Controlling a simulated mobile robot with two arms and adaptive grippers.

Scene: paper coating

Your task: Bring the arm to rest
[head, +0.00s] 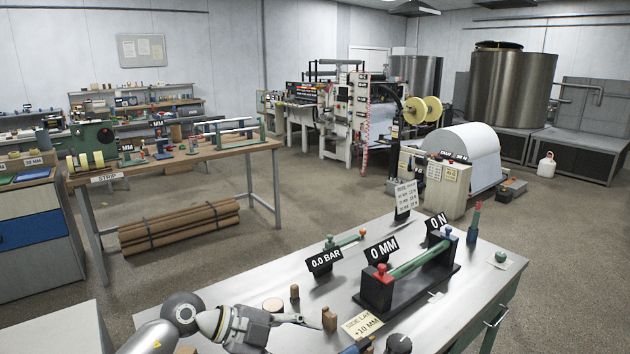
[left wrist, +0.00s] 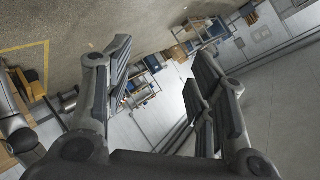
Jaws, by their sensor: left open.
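My left arm comes in at the bottom left of the head view, over the near left part of the metal worktable (head: 255,285). Its gripper (head: 300,320) points right, low in the picture, beside a small brown block (head: 329,319); I cannot tell whether they touch. In the left wrist view the gripper (left wrist: 160,75) has its two fingers spread wide with nothing between them. My right gripper is in neither view.
A black fixture with a green roller (head: 420,258) stands on the worktable, near signs reading "0 MM" (head: 381,249) and "0.0 BAR" (head: 324,260). A "SIDE LAY +10 MM" card (head: 362,325) and small pegs lie close to the gripper. Open floor (head: 270,245) surrounds the table.

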